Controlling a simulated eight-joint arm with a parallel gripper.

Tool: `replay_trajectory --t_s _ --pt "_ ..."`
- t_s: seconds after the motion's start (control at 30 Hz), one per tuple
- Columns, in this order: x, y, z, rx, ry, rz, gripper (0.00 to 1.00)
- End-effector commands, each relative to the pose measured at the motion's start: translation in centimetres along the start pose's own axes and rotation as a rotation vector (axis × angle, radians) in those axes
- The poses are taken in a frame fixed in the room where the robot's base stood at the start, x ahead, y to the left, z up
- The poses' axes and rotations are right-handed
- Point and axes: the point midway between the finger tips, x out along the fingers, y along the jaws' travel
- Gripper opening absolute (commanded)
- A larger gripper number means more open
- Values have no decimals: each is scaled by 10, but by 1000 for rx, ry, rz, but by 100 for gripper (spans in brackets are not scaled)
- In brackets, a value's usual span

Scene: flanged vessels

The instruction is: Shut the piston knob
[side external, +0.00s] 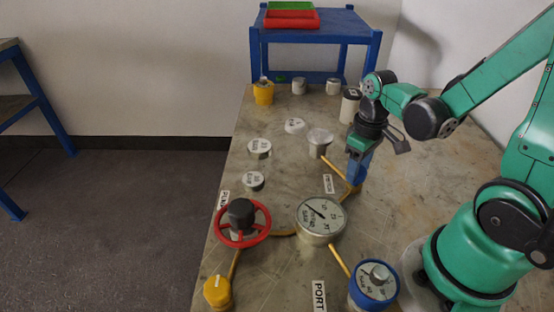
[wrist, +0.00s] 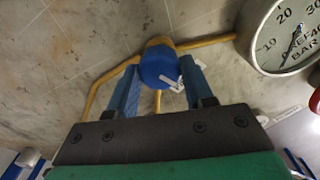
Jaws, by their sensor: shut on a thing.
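The piston knob (wrist: 158,68) is a round blue knob with a white lever-like mark, and yellow pipes run to it. In the wrist view it sits between the two blue fingers of my gripper (wrist: 161,76), which is shut on it. In the side external view my gripper (side external: 356,170) points down at the pipe junction, and its fingers hide most of the knob. A small white label (side external: 328,184) stands beside it, too small to read surely. Whether the knob is turned open or shut, I cannot tell.
A large pressure gauge (side external: 319,219) stands close by, also in the wrist view (wrist: 285,38). A red handwheel (side external: 241,221), a yellow cap (side external: 217,290) and a blue-rimmed dial (side external: 374,283) are nearer the front. Several capped vessels stand towards the back. A blue table (side external: 330,24) is behind.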

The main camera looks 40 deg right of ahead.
Motion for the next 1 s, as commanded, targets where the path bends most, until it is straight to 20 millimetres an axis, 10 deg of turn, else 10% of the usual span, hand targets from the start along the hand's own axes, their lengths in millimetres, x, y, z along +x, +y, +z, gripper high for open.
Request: replay_trajectory --t_s 0.37,0.4,0.5,1.0 --pt "0 0 0 -6 -1 0 0" --pt "0 0 0 -5 -1 0 54" --pt "0 0 0 -5 -1 0 78" --pt "-12 0 0 -4 0 0 78"
